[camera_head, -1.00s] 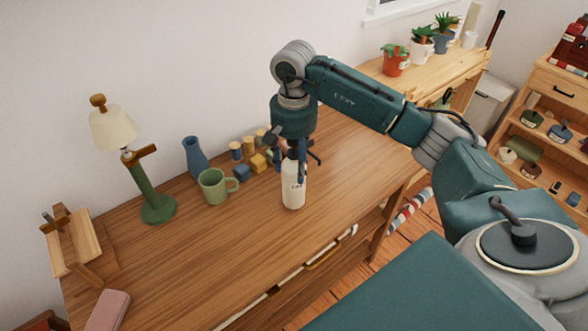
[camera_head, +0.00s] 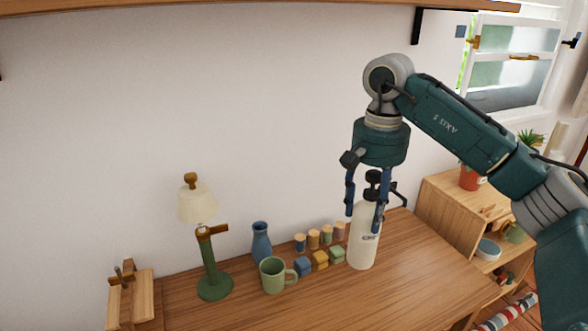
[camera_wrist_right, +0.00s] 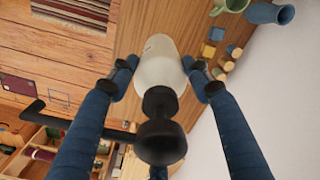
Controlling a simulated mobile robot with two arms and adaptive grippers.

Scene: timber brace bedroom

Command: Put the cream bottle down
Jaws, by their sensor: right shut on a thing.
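The cream bottle (camera_head: 362,240) is upright, with a black pump top and a small dark label. It shows in front of the right part of the wooden desk (camera_head: 410,275). Its base seems to be held above the desktop, but the gap is hard to judge. My right gripper (camera_head: 366,217) points down and is shut on the bottle, one blue finger on each side. In the right wrist view the bottle (camera_wrist_right: 158,66) sits between the fingertips, its black pump toward the palm. My left gripper is not in view.
Left of the bottle are small coloured blocks (camera_head: 320,260), a green mug (camera_head: 272,275), a blue vase (camera_head: 261,243), a green lamp (camera_head: 212,285) and a wooden stand (camera_head: 144,298). The desk right of the bottle is clear. A wooden shelf unit (camera_head: 452,215) stands further right.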

